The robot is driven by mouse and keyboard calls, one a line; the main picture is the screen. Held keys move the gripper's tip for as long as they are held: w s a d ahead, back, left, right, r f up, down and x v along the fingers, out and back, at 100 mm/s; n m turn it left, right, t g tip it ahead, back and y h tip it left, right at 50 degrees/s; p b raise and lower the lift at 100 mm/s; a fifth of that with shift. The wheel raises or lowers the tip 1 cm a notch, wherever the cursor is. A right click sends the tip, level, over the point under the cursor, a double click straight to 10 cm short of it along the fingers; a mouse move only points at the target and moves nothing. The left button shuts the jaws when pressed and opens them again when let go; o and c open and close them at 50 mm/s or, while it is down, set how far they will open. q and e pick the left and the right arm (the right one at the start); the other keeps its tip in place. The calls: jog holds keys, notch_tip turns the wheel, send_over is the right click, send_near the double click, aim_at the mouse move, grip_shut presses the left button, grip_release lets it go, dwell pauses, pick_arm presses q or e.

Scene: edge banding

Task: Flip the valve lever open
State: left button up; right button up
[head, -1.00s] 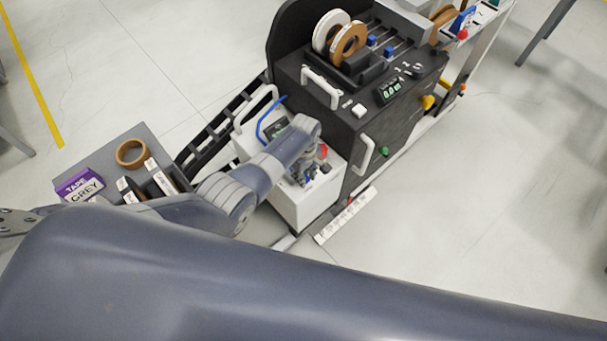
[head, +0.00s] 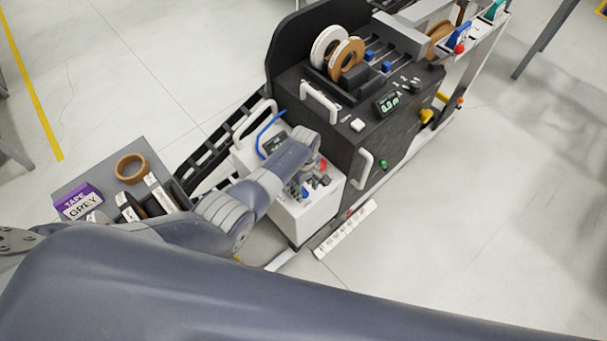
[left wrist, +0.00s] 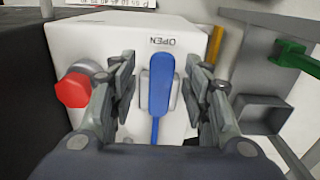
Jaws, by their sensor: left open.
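In the left wrist view a blue valve lever (left wrist: 161,88) sits on the white face of a box (left wrist: 90,40), over a pale mount. Its long axis runs up and down the picture, with its rounded end towards the printed word OPEN, which appears upside down. My left gripper (left wrist: 161,85) is open, one finger on each side of the lever, with a gap on both sides. In the head view the left gripper (head: 297,187) is over the white box (head: 310,215); the lever cannot be made out there. My right gripper is not in view.
A red knob (left wrist: 73,90) sits close to the left finger in the wrist view. A green handle (left wrist: 297,58) is at the right. The dark edge banding machine (head: 345,130) stands beside the white box. A grey tray (head: 75,190) holds tape and boxes.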

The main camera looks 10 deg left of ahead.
aim_at(303, 192)
pick_arm(q)
notch_tip(303, 192, up, 11)
dwell(0.5)
dwell(0.5)
